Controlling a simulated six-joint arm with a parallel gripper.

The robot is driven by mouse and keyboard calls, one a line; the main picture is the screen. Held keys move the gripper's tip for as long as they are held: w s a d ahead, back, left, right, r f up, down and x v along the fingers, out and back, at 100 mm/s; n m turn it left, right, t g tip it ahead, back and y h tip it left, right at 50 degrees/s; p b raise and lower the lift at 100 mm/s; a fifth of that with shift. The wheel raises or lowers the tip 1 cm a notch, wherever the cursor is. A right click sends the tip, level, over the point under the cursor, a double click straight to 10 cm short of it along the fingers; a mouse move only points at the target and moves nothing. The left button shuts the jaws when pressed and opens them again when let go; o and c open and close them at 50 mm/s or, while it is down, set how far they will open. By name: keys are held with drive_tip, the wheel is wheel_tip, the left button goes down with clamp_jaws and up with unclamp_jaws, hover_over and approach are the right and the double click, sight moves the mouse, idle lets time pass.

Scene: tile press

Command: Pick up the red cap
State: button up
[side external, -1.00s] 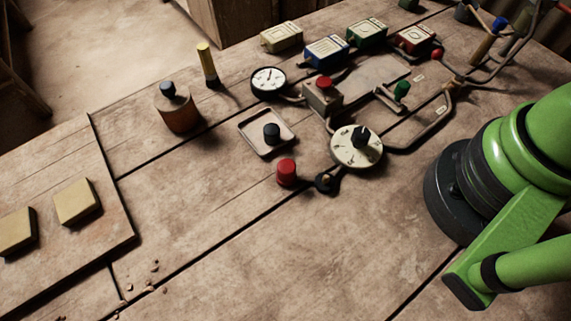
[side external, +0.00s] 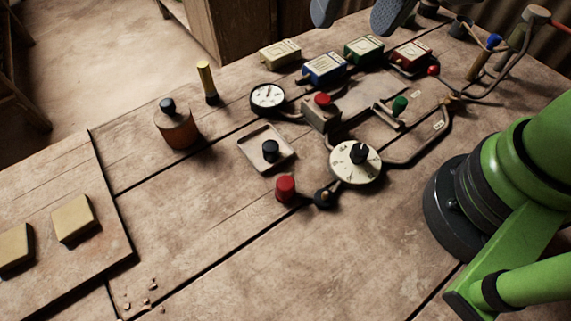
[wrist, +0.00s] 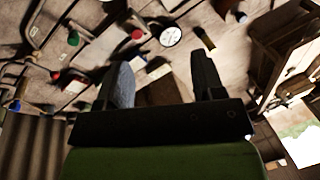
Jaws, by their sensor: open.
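The red cap (side external: 286,189) is a short upright cylinder on the wooden bench, in front of the square tray and left of the round dial in the side view. I cannot make it out for sure in the wrist view. My gripper (side external: 357,14) shows only its two grey fingertips at the top edge of the side view. They are apart, behind the row of small boxes and far from the cap. In the wrist view the open fingers (wrist: 165,78) have nothing held between them.
A black-knobbed tray (side external: 262,160), a white dial (side external: 355,163) and a dark-knobbed piece (side external: 325,198) surround the cap. A red button tops a box (side external: 322,117) behind. A gauge (side external: 267,97) and bent pipes stand farther back.

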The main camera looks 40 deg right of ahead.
drive_tip(key=g+h, duration=0.2)
approach(286, 183)
drive_tip(key=f, duration=0.3)
drive_tip(key=shift+s+f, duration=0.3)
drive_tip(key=shift+f, duration=0.05)
drive_tip(key=shift+w+f, duration=0.2)
drive_tip(key=shift+f, duration=1.3)
drive_tip(key=shift+w+f, duration=0.2)
drive_tip(key=shift+f, duration=1.35)
drive_tip(key=shift+c, duration=0.3)
drive_tip(key=c, duration=0.9)
